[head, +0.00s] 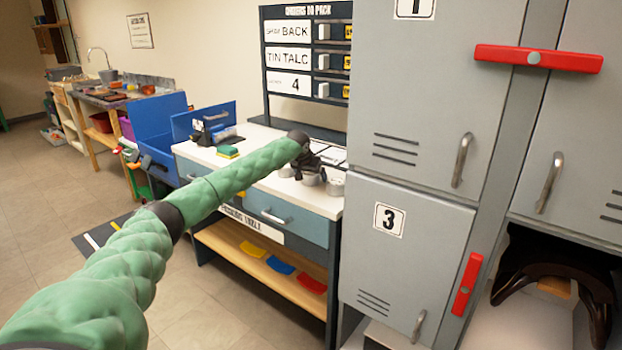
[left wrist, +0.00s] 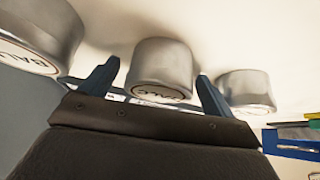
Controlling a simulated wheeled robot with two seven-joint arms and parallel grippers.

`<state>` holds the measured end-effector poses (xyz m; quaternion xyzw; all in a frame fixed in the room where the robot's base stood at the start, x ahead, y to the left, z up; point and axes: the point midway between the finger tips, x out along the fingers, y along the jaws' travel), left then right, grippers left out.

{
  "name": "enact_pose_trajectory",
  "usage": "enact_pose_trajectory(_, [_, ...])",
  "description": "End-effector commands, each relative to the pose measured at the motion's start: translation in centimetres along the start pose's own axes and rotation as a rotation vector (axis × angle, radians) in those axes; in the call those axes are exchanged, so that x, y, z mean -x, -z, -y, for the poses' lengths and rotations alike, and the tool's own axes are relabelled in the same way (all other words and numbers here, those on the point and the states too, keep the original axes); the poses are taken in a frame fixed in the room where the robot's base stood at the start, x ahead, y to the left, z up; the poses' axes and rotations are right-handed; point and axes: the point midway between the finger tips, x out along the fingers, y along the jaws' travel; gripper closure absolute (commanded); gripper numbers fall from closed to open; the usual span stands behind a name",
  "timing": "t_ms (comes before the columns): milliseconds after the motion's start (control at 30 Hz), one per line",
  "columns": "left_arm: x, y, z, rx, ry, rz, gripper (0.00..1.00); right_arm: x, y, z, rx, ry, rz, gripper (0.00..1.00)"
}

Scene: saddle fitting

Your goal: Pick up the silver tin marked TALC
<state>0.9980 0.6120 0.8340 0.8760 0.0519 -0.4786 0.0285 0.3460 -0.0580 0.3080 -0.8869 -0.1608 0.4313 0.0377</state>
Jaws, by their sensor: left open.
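In the left wrist view, a silver tin (left wrist: 162,70) whose label appears to end in ALC stands between the two fingers of my left gripper (left wrist: 158,85). The fingers are open, one on each side of it, with no clear contact. A second silver tin (left wrist: 38,35), with a label starting BAL, is at the left. A third silver tin (left wrist: 245,90) is at the right, its label mostly hidden. In the head view my left gripper (head: 306,158) is over the small tins (head: 312,178) on the bench, and it partly hides them. My right gripper is out of view.
The tins stand on a white-topped bench (head: 262,190) below an order board (head: 305,60) reading BACK, TALC and 4. Grey lockers (head: 405,240) rise close on the right.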

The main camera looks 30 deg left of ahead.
Motion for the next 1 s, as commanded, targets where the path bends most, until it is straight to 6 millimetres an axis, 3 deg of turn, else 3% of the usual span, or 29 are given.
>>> enact_pose_trajectory(100, [0.0,0.0,0.0,0.000,0.000,0.000,0.11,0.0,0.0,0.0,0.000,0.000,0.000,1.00])
enact_pose_trajectory(300, [0.0,0.0,0.0,0.000,0.000,0.000,0.50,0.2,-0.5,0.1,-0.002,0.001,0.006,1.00])
enact_pose_trajectory(400, [0.1,0.0,0.0,0.000,0.000,0.000,0.64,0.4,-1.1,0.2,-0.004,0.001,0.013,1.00])
enact_pose_trajectory(733, [0.7,0.5,0.0,0.000,-0.001,-0.001,0.64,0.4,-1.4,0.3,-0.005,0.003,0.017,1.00])
enact_pose_trajectory(933, [3.4,2.3,-0.1,-0.001,-0.002,-0.003,0.64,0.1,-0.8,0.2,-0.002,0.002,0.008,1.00])
enact_pose_trajectory(1000, [3.9,3.0,-1.7,-0.003,-0.005,-0.002,0.64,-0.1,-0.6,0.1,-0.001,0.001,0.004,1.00])
